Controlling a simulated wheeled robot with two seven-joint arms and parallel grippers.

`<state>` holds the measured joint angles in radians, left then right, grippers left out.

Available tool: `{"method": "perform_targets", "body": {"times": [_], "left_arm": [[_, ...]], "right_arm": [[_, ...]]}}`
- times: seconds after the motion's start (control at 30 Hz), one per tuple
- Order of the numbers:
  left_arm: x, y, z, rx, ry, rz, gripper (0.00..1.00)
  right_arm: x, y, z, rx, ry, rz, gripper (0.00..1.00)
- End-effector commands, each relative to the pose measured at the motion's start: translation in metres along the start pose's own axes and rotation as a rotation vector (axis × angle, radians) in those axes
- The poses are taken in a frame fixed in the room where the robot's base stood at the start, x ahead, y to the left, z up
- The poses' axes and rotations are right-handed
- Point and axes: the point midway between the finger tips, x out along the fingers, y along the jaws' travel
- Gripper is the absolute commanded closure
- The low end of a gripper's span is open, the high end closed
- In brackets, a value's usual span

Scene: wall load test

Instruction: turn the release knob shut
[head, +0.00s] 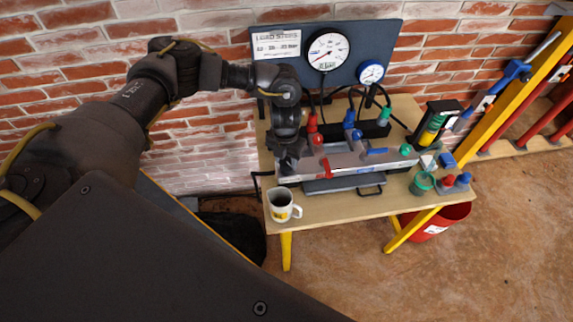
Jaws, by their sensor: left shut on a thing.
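The grey hand pump (345,163) lies on the wooden bench. My left gripper (291,164) points down at the left end of the pump and is shut on a small part there. That part is hidden by the fingers; from its place I take it to be the release knob, but its turn angle cannot be seen. A red piece (326,169) sits on the pump just right of the fingers. My right gripper is not in view.
A blue-grey gauge board with a large gauge (328,50) and a small gauge (371,73) stands behind the pump, with black hoses below. A white mug (281,205) stands close in front of the gripper. A green tin (422,184) is at the bench's right.

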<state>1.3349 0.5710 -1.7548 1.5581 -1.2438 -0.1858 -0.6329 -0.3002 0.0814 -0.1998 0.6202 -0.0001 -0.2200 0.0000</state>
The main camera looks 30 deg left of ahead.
Motion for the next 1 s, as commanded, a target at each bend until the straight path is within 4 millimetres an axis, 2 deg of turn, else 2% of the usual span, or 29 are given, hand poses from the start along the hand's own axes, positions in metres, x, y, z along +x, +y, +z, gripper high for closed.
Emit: {"method": "perform_targets", "body": {"times": [0.03,0.1,0.4,0.67,1.0], "left_arm": [[0.004,0.000,0.001,0.039,-0.003,-0.001,0.82],[0.004,0.000,0.002,0.099,-0.003,-0.001,0.82],[0.002,0.001,0.001,0.308,0.001,0.000,0.82],[0.000,0.001,0.002,0.405,0.002,0.001,0.82],[-0.002,0.001,0.002,0.436,0.003,0.000,0.82]], "right_arm": [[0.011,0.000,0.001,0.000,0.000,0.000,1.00],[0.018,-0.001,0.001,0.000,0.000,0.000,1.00],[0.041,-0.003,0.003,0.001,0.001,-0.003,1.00],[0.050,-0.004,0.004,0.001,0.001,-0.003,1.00],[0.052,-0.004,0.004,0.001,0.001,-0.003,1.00]]}}
